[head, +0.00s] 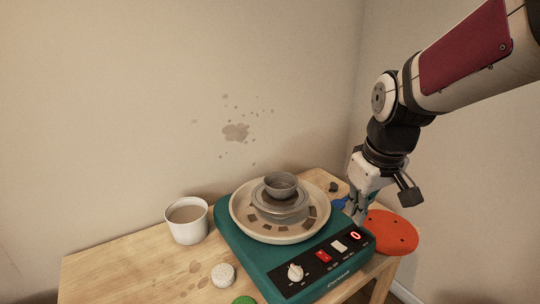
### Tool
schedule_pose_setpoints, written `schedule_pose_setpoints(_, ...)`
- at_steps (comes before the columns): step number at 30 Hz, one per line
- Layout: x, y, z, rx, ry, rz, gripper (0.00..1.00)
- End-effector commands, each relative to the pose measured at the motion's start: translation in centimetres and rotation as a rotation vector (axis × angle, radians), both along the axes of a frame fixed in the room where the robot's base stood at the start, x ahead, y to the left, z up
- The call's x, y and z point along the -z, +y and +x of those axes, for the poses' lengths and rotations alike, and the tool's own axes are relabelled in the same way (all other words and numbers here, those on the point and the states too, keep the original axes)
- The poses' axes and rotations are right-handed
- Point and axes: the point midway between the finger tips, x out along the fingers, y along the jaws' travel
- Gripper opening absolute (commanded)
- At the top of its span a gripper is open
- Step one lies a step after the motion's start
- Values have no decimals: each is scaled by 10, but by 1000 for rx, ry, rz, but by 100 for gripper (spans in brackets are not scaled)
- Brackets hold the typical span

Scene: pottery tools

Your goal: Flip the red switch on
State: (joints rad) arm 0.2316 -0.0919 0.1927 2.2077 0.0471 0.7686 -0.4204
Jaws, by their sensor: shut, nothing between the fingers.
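The red switch (323,257) is on the black front panel of a teal pottery wheel (240,246). It sits between a white knob (295,272) and a white switch (339,246). Which way the red switch is tipped is too small to tell. A small red-lit display (355,236) is at the panel's right end. My gripper (358,216) points down by the wheel's back right side, up and to the right of the red switch and apart from it. It is shut and empty; its fingertips are small and partly hard to make out.
A bowl (281,184) stands on the wheel head inside a cream splash pan (238,214). A mug (187,222), a pale round sponge-like piece (223,275) and a green piece (244,300) are at left. An orange disc (392,233) lies right of the wheel.

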Motion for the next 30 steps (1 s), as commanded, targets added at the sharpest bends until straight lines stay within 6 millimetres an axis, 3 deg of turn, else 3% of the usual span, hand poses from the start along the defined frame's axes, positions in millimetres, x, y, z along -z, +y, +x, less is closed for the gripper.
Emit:
schedule_pose_setpoints(6,50,-5,56,-90,32,28,0)
schedule_pose_setpoints(12,85,-7,91,-152,41,57,0)
schedule_pose_setpoints(18,100,-9,105,-177,41,72,0)
schedule_pose_setpoints(30,102,-9,106,-180,41,72,0)
